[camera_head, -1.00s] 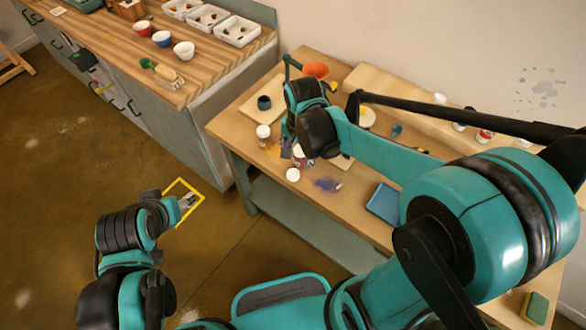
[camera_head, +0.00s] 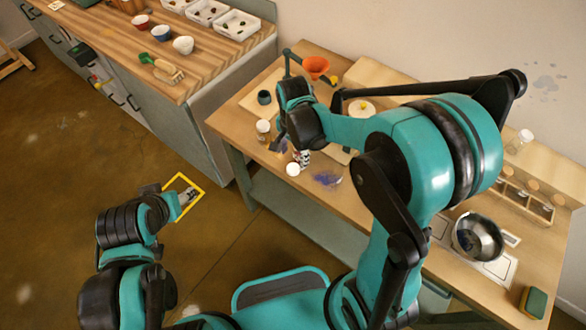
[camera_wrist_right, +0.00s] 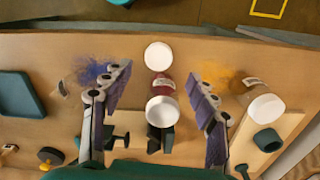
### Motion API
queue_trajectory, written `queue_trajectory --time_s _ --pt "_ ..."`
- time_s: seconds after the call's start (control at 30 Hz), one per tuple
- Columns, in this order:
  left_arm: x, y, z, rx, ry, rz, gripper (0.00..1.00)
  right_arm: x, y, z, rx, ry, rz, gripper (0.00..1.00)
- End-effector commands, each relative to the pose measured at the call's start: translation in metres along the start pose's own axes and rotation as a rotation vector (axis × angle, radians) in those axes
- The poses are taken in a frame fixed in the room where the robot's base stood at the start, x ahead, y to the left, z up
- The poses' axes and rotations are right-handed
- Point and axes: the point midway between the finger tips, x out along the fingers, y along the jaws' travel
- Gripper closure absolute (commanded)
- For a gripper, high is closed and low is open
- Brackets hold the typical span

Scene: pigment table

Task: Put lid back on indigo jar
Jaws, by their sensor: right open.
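A white round lid (camera_head: 293,169) lies loose near the table's front edge; it also shows in the right wrist view (camera_wrist_right: 158,56). A clear glass jar (camera_head: 334,176) is beside the indigo powder (camera_head: 324,179) and looks open; its edge shows in the right wrist view (camera_wrist_right: 62,89). A maroon jar (camera_wrist_right: 162,86) with a white lid stands behind the loose lid. My right gripper (camera_wrist_right: 158,82) is open and empty, its fingers either side of the maroon jar in the picture; contact cannot be told. My left gripper (camera_head: 187,198) is off the table, its fingertips too small to read.
A white-lidded jar (camera_head: 263,130) stands by orange powder (camera_wrist_right: 218,72). A dark cup (camera_head: 264,97) sits on a board. A yellow square (camera_head: 200,188) appears on the floor. A wooden counter (camera_head: 215,65) stands left.

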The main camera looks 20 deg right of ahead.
Motion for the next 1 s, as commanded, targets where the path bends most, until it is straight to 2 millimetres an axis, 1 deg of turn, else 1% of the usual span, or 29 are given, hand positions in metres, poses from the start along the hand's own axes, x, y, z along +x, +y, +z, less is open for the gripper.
queue_trajectory --time_s 0.17,0.23,0.4,0.5,0.57,0.97,1.0 --pt "0.000 0.000 0.000 0.000 0.000 0.000 0.45 0.000 0.000 0.000 0.000 0.000 0.000 0.41" --pt "0.002 0.000 0.001 0.000 0.000 0.000 0.45 0.005 0.000 0.001 -0.001 0.000 0.000 0.41" --pt "0.014 0.000 0.010 0.000 0.000 0.000 0.45 0.033 0.002 0.008 -0.002 0.000 0.000 0.41" --pt "0.018 0.000 0.013 0.000 0.000 0.000 0.45 0.045 0.002 0.007 -0.001 0.000 0.000 0.41" --pt "0.019 0.000 0.013 0.000 0.000 0.000 0.45 0.049 0.002 0.007 -0.001 0.000 0.000 0.41" --pt "0.018 0.000 0.013 0.000 0.000 0.000 0.45 0.051 0.003 0.007 0.000 0.000 0.000 0.41" --pt "0.018 0.000 0.013 0.000 0.000 0.000 0.45 0.051 0.003 0.007 0.000 0.000 0.000 0.51"
